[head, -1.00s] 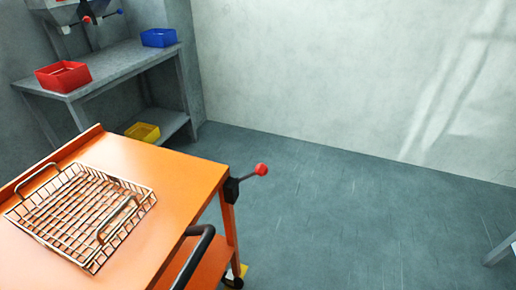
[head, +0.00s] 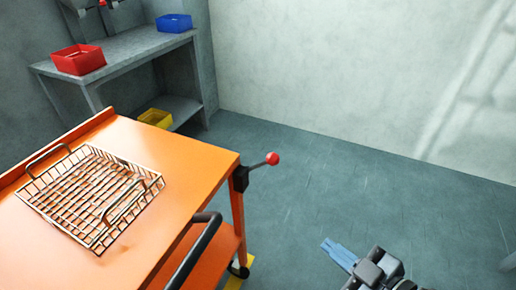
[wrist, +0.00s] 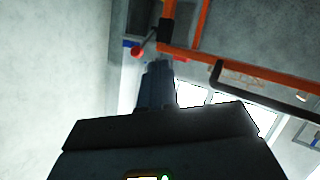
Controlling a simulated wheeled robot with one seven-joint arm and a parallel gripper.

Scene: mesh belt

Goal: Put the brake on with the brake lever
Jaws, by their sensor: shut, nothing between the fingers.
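The brake lever (head: 259,163) is a short rod with a red ball knob, coming out of a black block on the corner post of the orange cart (head: 190,160). It points right and slightly up in the head view. My gripper (head: 338,252) is at the lower right of the head view, over the floor, to the right of the lever and apart from it. Its blue fingers are shut and empty. In the wrist view the fingers (wrist: 157,80) show at the middle, and the red knob (wrist: 137,52) is just beyond them to the upper left.
A wire basket (head: 62,211) sits on the cart top. The cart's black push handle (head: 194,256) curves near the lever. A grey bench (head: 130,50) with red, blue and yellow bins stands at the back left. Open floor (head: 330,190) lies right of the cart.

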